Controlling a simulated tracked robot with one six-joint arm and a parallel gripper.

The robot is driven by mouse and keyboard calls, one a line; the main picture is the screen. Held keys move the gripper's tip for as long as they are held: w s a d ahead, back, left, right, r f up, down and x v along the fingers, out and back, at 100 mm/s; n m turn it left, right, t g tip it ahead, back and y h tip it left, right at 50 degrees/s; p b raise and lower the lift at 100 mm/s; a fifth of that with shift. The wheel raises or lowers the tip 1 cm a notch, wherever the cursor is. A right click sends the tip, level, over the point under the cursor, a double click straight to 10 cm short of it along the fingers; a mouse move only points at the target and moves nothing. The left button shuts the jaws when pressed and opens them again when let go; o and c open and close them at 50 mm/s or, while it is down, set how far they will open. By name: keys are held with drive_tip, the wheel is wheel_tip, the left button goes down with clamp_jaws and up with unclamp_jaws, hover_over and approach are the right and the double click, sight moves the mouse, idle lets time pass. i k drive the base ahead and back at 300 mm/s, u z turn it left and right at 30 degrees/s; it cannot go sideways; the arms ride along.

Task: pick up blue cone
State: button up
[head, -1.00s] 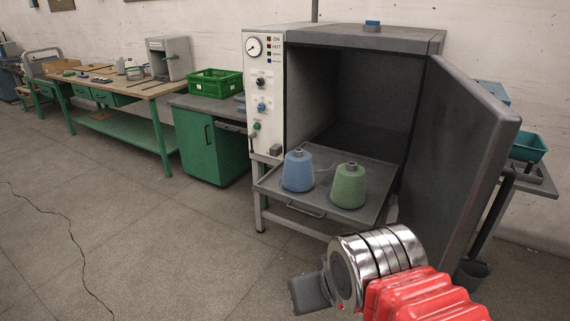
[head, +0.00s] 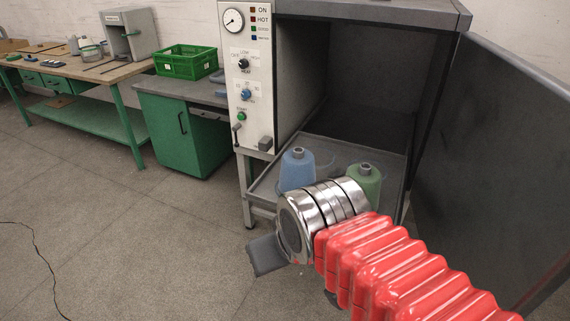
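The blue cone (head: 297,170) stands upright on the pulled-out tray (head: 262,190) of the grey oven-like cabinet, on the left side. The green cone (head: 365,183) stands upright to its right, its lower part hidden by my arm. My arm's red bellows and shiny wrist rings reach in from the lower right and cover the front of the tray. The end of my gripper (head: 266,255) shows as a dark grey block in front of and below the tray, apart from the blue cone. Its fingertips cannot be made out.
The cabinet's door (head: 490,150) stands open on the right. The control panel (head: 249,85) is left of the opening. A green crate (head: 186,62) sits on a green cabinet (head: 183,135) at the left. The floor at the lower left is clear except for a cable.

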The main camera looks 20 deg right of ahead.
sight(297, 170)
drive_tip(key=u, duration=0.05)
drive_tip(key=i, duration=1)
drive_tip(key=u, duration=0.05)
